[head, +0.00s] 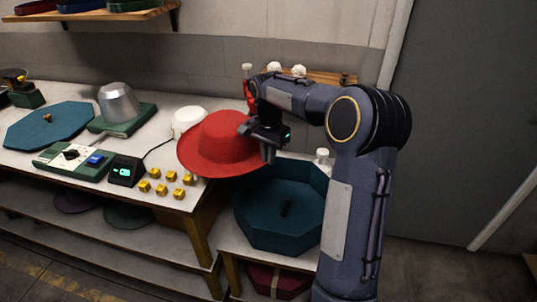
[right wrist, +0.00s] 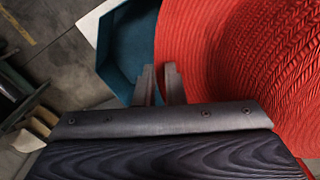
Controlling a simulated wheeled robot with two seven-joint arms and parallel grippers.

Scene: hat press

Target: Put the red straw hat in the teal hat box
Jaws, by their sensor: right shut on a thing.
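The red straw hat (head: 218,143) is up in the air, with its brim at the right side in my right gripper (head: 266,148). The gripper is shut on the brim. In the right wrist view the woven hat (right wrist: 240,60) fills the right side, against the fingers (right wrist: 160,84). The teal hat box (head: 262,232) is open and eight-sided, on a lower shelf below and right of the hat. A small dark thing lies on its floor. The box wall also shows in the right wrist view (right wrist: 128,50). My left gripper is in neither view.
The worktable (head: 70,165) at left holds a teal octagonal lid (head: 30,128) with a knob, a metal hat form (head: 118,102), a control panel (head: 72,158) and several yellow blocks (head: 160,189). A white round thing (head: 187,121) stands behind the hat. A white-capped bottle (head: 322,158) stands behind the box.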

